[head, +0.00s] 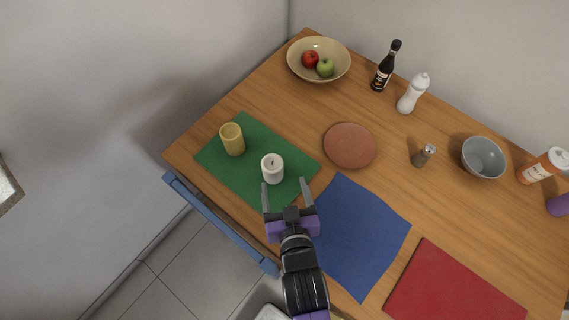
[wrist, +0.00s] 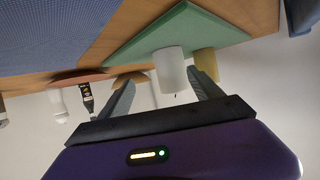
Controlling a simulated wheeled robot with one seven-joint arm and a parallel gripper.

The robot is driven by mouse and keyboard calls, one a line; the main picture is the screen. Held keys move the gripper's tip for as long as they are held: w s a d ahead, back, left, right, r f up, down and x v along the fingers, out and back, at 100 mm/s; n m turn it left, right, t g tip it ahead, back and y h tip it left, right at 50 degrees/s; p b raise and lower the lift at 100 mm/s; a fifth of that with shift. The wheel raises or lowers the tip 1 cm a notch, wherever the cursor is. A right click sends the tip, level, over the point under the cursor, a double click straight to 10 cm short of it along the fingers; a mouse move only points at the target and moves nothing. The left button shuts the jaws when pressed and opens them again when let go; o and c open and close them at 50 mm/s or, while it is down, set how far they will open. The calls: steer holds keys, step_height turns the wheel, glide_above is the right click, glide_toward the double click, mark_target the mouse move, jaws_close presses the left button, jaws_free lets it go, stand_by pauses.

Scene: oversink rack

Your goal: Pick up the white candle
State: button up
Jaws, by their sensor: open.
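The white candle (head: 272,169) stands upright on the green mat (head: 250,128) near the table's left end. My gripper (head: 287,189) is open and empty, its two fingers pointing toward the candle from its front side. In the head view the candle appears just beyond the fingertips, slightly left of the middle of the gap. In the wrist view, where the scene looks upside down, the candle (wrist: 173,74) shows between the open fingers (wrist: 158,88). I cannot tell the exact distance to it.
A yellow candle (head: 232,139) stands left of the white one on the same mat. A blue mat (head: 355,235), a red mat (head: 455,290) and a brown plate (head: 350,145) lie to the right. A blue rail (head: 220,225) runs along the table's front edge.

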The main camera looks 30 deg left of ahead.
mark_target(274, 177)
steer(key=a, duration=0.2)
steer(key=w+a, duration=0.1)
steer(key=a, duration=0.1)
steer(key=shift+w+a+f, duration=0.1)
steer(key=shift+w, duration=0.05)
steer(key=shift+p+x, duration=0.4)
steer(key=shift+x, duration=2.6)
steer(key=shift+c, duration=0.2)
steer(key=c, duration=1.5)
steer(key=shift+c, duration=0.4)
steer(key=shift+r, duration=0.3)
